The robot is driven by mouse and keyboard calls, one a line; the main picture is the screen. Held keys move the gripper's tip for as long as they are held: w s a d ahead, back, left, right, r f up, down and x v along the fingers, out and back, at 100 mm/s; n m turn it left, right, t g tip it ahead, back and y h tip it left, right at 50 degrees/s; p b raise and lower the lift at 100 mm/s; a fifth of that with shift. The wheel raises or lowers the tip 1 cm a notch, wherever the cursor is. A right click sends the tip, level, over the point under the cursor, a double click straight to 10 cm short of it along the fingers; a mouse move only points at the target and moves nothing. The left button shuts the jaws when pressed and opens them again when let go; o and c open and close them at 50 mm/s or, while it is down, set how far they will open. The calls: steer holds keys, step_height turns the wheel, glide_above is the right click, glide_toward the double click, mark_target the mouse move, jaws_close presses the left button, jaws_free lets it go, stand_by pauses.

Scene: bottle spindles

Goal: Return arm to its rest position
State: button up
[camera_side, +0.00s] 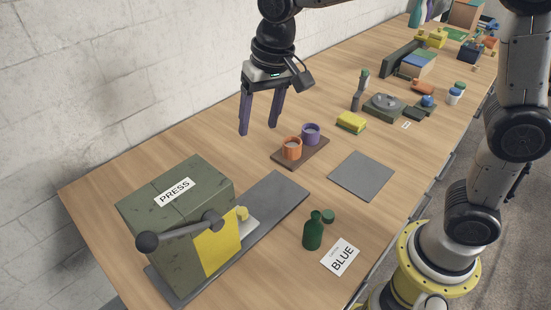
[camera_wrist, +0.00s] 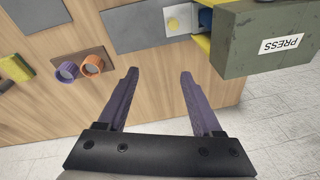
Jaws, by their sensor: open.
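My gripper (camera_side: 260,130) is open and empty, held above the far part of the wooden table, fingers pointing down. In the wrist view its two purple fingers (camera_wrist: 158,80) are spread apart with only table between them. The green press (camera_side: 175,205) stands at the front left, with its dark ball-ended lever and a yellow panel. Orange (camera_side: 292,149) and purple (camera_side: 311,133) cup-shaped pieces stand on a brown board (camera_side: 290,163) to the right of my gripper, apart from it. A dark green bottle (camera_side: 313,232) stands upright at the front, beside a small green cap (camera_side: 328,216).
A card reading BLUE (camera_side: 341,257) lies by the bottle. A grey mat (camera_side: 361,176) is bare. A yellow sponge (camera_side: 351,122), a dark round-topped device (camera_side: 385,107) and several boxes crowd the table's far right. A white block wall (camera_side: 90,90) runs behind the table.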

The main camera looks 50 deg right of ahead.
steer(key=s+d+r+t, duration=0.3)
steer(key=s+d+r, duration=0.3)
steer(key=s+d, duration=0.4)
steer(key=s+d+f+n, duration=0.1)
steer(key=s+f, duration=0.2)
steer(key=s, duration=0.3)
steer(key=s+d+f+n, duration=0.1)
steer(key=s+f+n, duration=0.1)
steer(key=s, duration=0.4)
steer(key=shift+s+d+f+t+h, duration=0.2)
steer(key=shift+d+f+t+h, duration=0.1)
steer(key=shift+f+h, duration=0.1)
